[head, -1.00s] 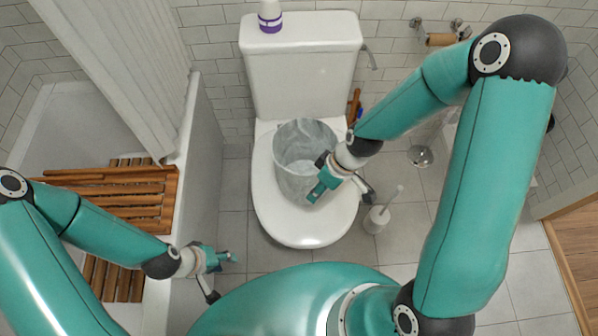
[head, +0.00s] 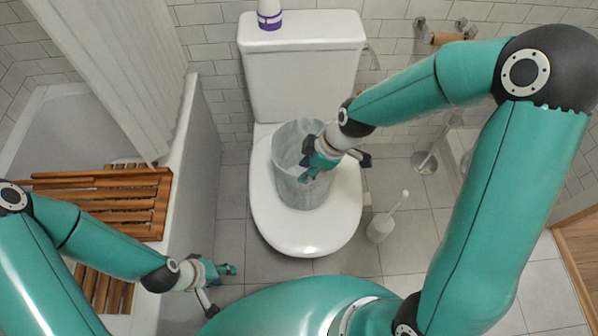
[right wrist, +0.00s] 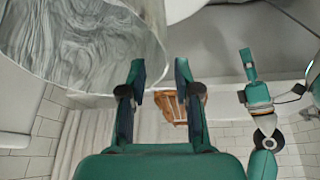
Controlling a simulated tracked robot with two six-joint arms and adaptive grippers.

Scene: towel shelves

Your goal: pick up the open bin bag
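The open bin bag (head: 300,191) is grey, wrinkled and upright, with its mouth facing up. It stands on the closed white toilet lid (head: 299,239). My right gripper (head: 309,162) is at the right side of the bag's mouth in the head view and hides part of the rim. My left gripper (head: 224,285) is open and empty, low beside the bathtub. It also shows in the right wrist view (right wrist: 246,78).
A toilet brush (head: 381,228) stands on the floor right of the toilet. A wooden slatted rack (head: 130,200) lies across the bathtub at the left. A white and purple bottle (head: 269,15) stands on the cistern (head: 302,60). Floor right of the toilet is partly clear.

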